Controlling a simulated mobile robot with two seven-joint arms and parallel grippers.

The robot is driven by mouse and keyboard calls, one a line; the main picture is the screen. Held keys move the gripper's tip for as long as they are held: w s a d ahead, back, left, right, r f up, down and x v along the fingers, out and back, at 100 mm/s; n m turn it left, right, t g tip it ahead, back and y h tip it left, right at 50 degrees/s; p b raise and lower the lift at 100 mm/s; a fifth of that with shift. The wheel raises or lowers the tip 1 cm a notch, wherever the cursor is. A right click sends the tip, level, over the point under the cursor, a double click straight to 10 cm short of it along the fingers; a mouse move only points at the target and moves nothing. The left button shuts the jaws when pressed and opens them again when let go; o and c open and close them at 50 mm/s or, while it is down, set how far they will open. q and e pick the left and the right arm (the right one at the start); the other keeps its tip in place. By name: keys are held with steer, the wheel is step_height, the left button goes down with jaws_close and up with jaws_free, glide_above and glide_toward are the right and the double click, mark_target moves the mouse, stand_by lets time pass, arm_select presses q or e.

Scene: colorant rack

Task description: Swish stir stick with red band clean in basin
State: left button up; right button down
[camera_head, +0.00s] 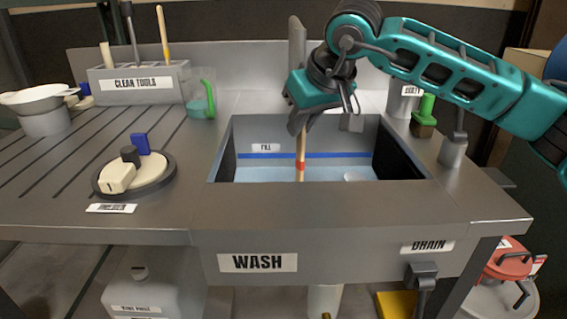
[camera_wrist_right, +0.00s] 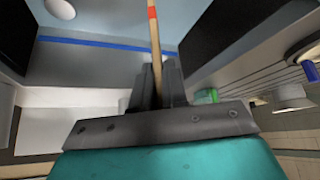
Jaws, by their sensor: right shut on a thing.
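The stir stick (camera_head: 301,150) is a pale wooden rod with a red band near its lower part. My right gripper (camera_head: 300,127) is shut on it and holds it upright over the basin. The stick's lower end reaches down into the basin (camera_head: 224,146), which holds pale blue water under a blue line. How deep the tip sits is hidden by the front rim. In the right wrist view, the stick (camera_wrist_right: 154,36) runs between the fingers (camera_wrist_right: 158,88), with the red band beyond them. My left gripper is not in view.
A grey "CLEAN TOOLS" holder (camera_head: 172,88) with several sticks stands back left, beside a green-handled jug (camera_head: 203,95).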

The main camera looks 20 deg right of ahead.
steer(key=shift+w+a+p, duration=0.75)
steer(key=shift+w+a, duration=0.35)
steer(key=shift+a, duration=2.8)
arm_select(q)
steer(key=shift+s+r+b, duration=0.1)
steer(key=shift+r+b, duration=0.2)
steer(key=shift+b, duration=0.15)
arm_select(e)
steer(key=s+d, duration=0.2)
steer(key=d, duration=0.7)
steer(key=shift+s+d, duration=0.35)
steer(key=shift+s, duration=0.05)
arm_select(q)
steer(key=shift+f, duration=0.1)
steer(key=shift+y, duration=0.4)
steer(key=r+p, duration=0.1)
steer(key=p, duration=0.1)
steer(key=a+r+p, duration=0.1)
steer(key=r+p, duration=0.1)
steer(key=p, duration=0.1)
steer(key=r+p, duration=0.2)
steer(key=p, duration=0.1)
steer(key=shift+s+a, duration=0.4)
arm_select(e)
step_height(320, 180, up, 10)
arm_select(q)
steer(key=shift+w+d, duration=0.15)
